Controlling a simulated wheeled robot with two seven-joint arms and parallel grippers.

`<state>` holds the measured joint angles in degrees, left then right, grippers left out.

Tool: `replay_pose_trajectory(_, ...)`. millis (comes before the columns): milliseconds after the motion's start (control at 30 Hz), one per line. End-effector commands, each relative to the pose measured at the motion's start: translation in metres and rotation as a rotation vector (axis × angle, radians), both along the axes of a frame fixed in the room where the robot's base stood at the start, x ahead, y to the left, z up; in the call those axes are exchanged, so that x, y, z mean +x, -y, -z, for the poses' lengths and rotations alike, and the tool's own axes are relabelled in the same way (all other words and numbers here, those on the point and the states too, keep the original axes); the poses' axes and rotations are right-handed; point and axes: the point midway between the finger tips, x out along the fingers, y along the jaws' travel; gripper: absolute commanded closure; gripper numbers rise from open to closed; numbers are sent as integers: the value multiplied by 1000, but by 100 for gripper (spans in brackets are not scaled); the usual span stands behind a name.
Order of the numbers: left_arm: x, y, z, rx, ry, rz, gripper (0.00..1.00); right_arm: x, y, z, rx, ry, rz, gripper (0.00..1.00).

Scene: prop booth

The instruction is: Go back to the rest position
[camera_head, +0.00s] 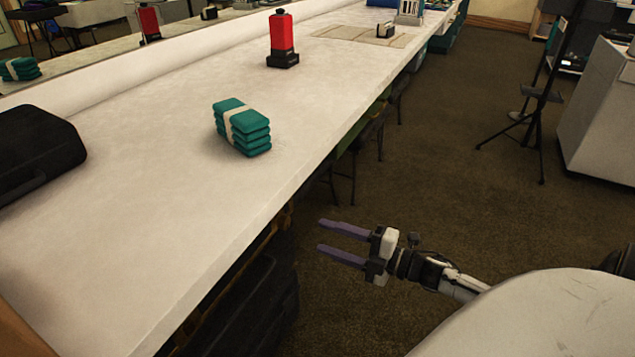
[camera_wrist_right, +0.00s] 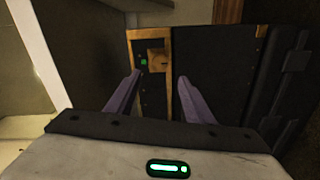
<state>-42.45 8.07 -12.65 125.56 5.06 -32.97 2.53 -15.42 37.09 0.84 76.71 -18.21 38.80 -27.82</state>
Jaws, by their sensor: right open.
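My right gripper (camera_head: 331,240) is open and empty, off the front edge of the long pale table (camera_head: 150,190), over the brown floor. Its two purple fingers point left toward the table's side. In the right wrist view the same gripper (camera_wrist_right: 152,95) has its fingers apart with nothing between them. Beyond them is a dark case or cabinet (camera_wrist_right: 215,70) with wood-coloured strips. My left gripper does not show.
On the table are a strapped teal stack (camera_head: 243,128), a red and black device (camera_head: 282,38) and a black case (camera_head: 35,150). Dark cases (camera_head: 262,305) stand below the table. A black stand (camera_head: 541,100) and a white cabinet (camera_head: 600,115) are right. Floor between is open.

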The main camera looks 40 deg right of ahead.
Motion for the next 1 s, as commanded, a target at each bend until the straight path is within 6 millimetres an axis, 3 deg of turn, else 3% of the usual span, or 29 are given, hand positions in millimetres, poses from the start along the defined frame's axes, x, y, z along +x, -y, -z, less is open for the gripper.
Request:
replay_pose_trajectory(367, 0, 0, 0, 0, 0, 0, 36, 3, -5, 3, 26, -26, 34, 52)
replay_pose_trajectory(633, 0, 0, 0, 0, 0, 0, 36, 4, -40, 27, 260, -277, 331, 52)
replay_pose_trajectory(767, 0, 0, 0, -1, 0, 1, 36, -16, -60, 40, 401, -450, 499, 52)
replay_pose_trajectory(1000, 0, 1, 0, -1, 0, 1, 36, -87, -107, 51, 636, -802, 774, 52)
